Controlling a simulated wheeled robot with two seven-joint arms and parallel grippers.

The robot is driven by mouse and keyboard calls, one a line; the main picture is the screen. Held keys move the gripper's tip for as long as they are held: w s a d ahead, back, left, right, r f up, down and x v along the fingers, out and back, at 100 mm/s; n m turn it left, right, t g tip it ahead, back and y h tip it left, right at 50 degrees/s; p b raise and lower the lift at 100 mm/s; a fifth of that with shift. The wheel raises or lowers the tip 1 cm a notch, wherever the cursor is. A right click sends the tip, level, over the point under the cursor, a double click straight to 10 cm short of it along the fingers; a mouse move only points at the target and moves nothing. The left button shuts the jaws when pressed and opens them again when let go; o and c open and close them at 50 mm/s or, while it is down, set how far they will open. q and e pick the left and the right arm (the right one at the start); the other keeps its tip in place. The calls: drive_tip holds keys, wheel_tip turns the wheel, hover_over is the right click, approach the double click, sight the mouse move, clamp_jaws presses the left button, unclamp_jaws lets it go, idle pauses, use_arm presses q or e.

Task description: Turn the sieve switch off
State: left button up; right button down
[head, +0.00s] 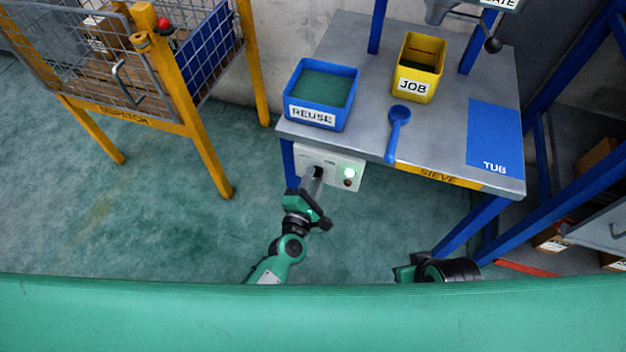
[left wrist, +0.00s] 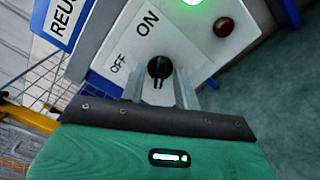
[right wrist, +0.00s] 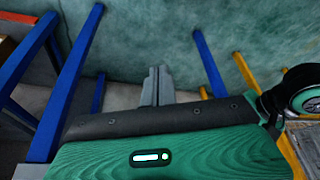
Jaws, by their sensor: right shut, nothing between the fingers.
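The sieve switch is a black rotary knob (left wrist: 159,68) on a pale control box (head: 336,158) under the front left of the sieve table. ON and OFF are printed beside it; I cannot tell for sure which one the knob points at. The green lamp (left wrist: 193,1) is lit and the red lamp (left wrist: 223,27) looks dark. My left gripper (left wrist: 160,88) is open, with one finger on each side of the knob; contact is not clear. In the head view, my left gripper (head: 315,175) covers the knob. My right gripper (right wrist: 157,75) is shut and empty, away from the box.
The sieve table (head: 375,120) carries a blue REUSE bin (head: 320,95), a yellow JOB bin (head: 420,66), a blue scoop (head: 397,130) and a blue TUB mat (head: 494,135). The yellow dispatch cage (head: 180,90) stands at left. The floor between is clear.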

use_arm(q)
clamp_jaws()
drive_tip(key=shift+m, duration=0.3)
drive_tip(key=shift+p, duration=0.35)
drive_tip(key=m+p, duration=0.3)
drive_tip(key=m, duration=0.3)
drive_tip(key=m+p, duration=0.3)
drive_tip(key=m, duration=0.4)
drive_tip(key=shift+m+p, duration=0.3)
drive_tip(key=shift+p, duration=0.1)
drive_tip(key=shift+f+m+p, duration=0.15)
drive_tip(key=shift+m+p, duration=0.15)
drive_tip(key=shift+m, duration=0.7)
use_arm(e)
wheel_tip(320, 180, down, 19)
drive_tip(key=s+g, duration=0.1)
drive_tip(key=shift+s+d+g, duration=0.2)
drive_tip(key=shift+g, duration=0.2)
